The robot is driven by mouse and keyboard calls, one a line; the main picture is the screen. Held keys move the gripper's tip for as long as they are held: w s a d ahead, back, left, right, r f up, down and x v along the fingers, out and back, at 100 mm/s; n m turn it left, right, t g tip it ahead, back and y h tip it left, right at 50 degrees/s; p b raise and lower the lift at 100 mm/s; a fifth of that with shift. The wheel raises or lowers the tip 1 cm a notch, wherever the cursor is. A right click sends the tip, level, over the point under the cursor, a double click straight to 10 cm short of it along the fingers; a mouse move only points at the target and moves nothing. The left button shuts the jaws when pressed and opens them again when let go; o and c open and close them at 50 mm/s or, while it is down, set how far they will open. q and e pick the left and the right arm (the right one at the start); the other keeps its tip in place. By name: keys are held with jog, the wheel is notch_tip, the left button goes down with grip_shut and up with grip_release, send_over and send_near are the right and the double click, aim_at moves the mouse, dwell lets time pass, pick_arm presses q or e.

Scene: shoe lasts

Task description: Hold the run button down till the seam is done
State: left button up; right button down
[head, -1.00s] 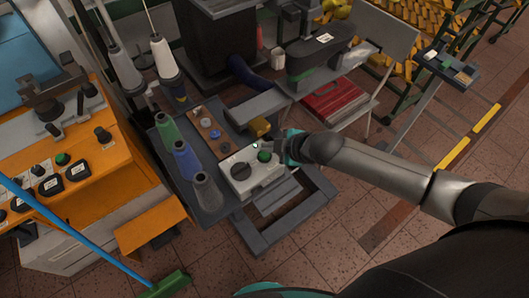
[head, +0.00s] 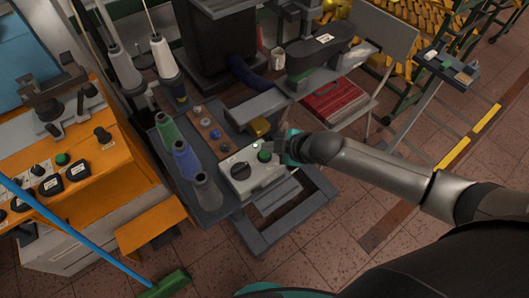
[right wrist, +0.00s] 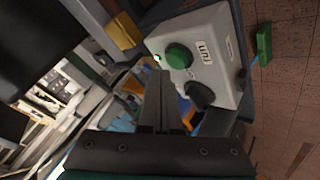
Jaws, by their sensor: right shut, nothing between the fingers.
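The white control box (head: 253,181) stands on the grey machine table. Its green button (head: 264,156) is on the box's upper right, with a black knob (head: 240,171) beside it. A small lamp (head: 256,145) near the button glows. The right wrist view shows the button (right wrist: 178,56), the knob and a "run" label close up. My right gripper (head: 279,147) is shut and empty, just right of the button. In the wrist view its fingertips (right wrist: 158,76) lie close to the button without covering it; I cannot tell whether they touch. My left gripper is not in view.
Grey, blue and green thread cones (head: 184,160) stand left of the box. A grey machine arm (head: 270,103) and a yellow part (head: 259,127) are just behind it. An orange machine (head: 75,150) stands at the left.

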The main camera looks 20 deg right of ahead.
jog(key=shift+f, duration=0.15)
jog(key=shift+f, duration=0.3)
